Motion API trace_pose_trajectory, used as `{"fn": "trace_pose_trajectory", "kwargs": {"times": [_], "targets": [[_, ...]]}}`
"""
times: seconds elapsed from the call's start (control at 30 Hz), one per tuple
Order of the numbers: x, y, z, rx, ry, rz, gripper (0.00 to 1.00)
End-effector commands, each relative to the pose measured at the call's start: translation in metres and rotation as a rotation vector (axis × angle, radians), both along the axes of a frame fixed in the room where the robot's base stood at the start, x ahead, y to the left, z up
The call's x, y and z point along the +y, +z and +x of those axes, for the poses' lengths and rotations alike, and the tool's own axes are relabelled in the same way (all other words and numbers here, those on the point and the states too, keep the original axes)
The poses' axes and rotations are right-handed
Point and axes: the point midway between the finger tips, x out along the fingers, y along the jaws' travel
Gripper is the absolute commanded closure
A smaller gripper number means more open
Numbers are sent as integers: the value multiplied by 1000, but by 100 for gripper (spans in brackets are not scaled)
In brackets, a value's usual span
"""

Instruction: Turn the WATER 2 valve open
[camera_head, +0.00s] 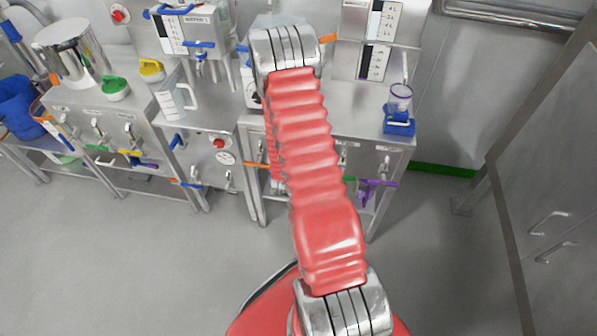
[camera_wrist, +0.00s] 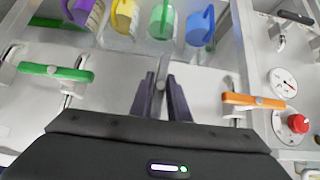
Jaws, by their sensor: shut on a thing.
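My gripper (camera_wrist: 161,82) shows in the wrist view with its two dark fingers close together and a narrow gap between them. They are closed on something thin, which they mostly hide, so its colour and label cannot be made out. The fingers stand in front of a grey panel, between a valve with a green handle (camera_wrist: 57,72) on the left and one with an orange handle (camera_wrist: 253,102) on the right. No WATER 2 label can be read in either view. In the head view my red arm covers the middle of the bench and hides the gripper.
Several coloured-handled jugs, among them a blue one (camera_wrist: 199,30), stand beyond the panel in the wrist view. A gauge (camera_wrist: 284,83) and a red button (camera_wrist: 297,123) lie at right. In the head view, a blue stand (camera_head: 399,121) sits on the bench's right; the floor ahead is clear.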

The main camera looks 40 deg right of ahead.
Motion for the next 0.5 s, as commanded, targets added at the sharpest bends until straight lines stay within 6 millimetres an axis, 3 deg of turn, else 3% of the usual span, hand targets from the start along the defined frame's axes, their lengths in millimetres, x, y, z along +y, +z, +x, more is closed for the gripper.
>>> {"fn": "trace_pose_trajectory", "kwargs": {"times": [0.1,0.13,0.3,0.5], "targets": [[1,-3,-4,7,-4,6,100],[1,-3,-4,7,-4,6,82],[0,-2,-2,4,-3,3,70],[0,-1,-1,2,-1,2,69]]}}
